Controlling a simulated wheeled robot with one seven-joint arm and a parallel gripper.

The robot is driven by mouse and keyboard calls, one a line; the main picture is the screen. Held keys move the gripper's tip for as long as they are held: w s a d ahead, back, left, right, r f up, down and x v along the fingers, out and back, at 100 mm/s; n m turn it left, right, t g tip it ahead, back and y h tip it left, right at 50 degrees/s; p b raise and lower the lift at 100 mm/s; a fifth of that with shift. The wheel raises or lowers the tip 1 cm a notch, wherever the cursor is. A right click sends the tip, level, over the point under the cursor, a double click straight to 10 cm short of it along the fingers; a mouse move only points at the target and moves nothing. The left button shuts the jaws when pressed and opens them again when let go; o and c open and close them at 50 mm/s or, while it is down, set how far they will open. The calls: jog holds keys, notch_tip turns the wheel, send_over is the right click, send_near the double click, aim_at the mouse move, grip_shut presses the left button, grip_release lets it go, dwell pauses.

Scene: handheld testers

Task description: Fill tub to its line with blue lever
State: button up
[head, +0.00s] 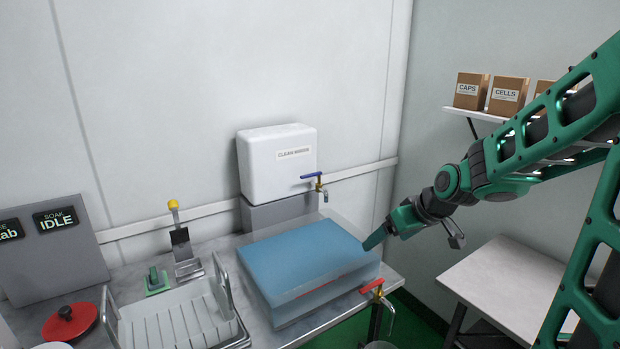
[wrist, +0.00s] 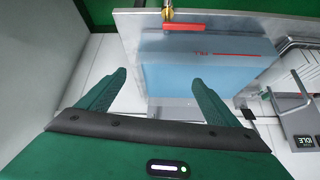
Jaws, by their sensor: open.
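A clear tub (head: 300,306) on the counter holds blue water (head: 305,255). A red line (head: 318,291) marks its front wall; I cannot tell exactly how the water level sits against it. The blue lever (head: 311,176) tops a brass tap on the white clean-water tank (head: 278,165), above the tub's back right. No stream shows below that tap. My gripper (head: 413,240) is open and empty, right of the tub and lower than the blue lever. In the wrist view its fingers (wrist: 156,84) stand apart, with the water (wrist: 185,75) and red line (wrist: 230,54) beyond.
A red lever (head: 371,286) sits on a drain tap at the tub's front right and also shows in the wrist view (wrist: 183,27). A dish rack (head: 180,325), red lid (head: 70,322) and IDLE display (head: 55,222) are left. A white side table (head: 510,280) stands right.

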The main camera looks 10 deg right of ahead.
jog(key=w+a+r+n+t+y, duration=0.1)
jog(key=w+a+n+t+y, duration=0.2)
jog(key=w, duration=0.5)
jog(key=w+a+r+t+y, duration=0.1)
jog(key=w+a+t, duration=0.1)
jog(key=w+a, duration=0.5)
jog(key=m+t, duration=0.1)
jog(key=t, duration=0.4)
send_near(312, 175)
jog(key=x, duration=1)
jog(key=shift+w, duration=0.4)
